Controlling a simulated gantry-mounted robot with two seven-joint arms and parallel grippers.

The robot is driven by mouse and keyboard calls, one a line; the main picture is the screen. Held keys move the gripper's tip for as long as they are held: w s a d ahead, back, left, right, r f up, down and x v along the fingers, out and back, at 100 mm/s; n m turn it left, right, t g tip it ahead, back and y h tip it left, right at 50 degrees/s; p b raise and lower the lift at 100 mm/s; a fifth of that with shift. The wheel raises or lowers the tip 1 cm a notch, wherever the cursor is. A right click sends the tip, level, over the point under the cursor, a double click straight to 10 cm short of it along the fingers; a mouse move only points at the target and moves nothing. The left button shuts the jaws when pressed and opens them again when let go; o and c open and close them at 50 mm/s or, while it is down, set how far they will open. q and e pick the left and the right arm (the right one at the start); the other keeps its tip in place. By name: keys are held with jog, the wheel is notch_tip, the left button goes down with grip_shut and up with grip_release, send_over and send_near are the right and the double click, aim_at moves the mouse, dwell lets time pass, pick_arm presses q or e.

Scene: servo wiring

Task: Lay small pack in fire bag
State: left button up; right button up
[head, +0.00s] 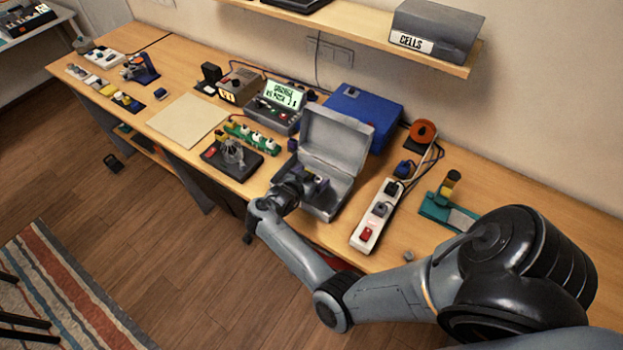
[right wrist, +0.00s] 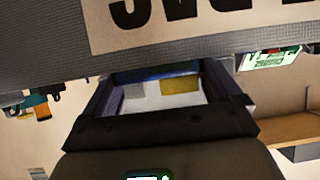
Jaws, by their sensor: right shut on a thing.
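The fire bag (head: 337,137) is a grey box-like case on the front of the bench, with its lid standing open. In the right wrist view, a grey textured wall with large dark letters (right wrist: 170,15) fills the top and looks like part of it. My right gripper (head: 312,183) is at the bag's front left, low over its opening. Its fingers (right wrist: 165,90) are shut on a pale thing with a yellow patch (right wrist: 180,87), which looks like the small pack. In the head view the pack is mostly hidden by the gripper. My left gripper is out of view.
A white power strip (head: 375,215) lies right of the bag, with a teal stand (head: 445,210) beyond. A blue box (head: 365,115) stands behind. A charger with a lit screen (head: 277,103) and a black base (head: 232,158) are to the left. A shelf (head: 350,30) hangs above.

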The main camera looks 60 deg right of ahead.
jog(key=shift+f, duration=0.25)
jog(key=shift+f, duration=0.1)
jog(key=shift+f+b, duration=0.35)
jog(key=shift+f, duration=0.05)
jog(key=shift+f, duration=0.1)
jog(key=o, duration=0.8)
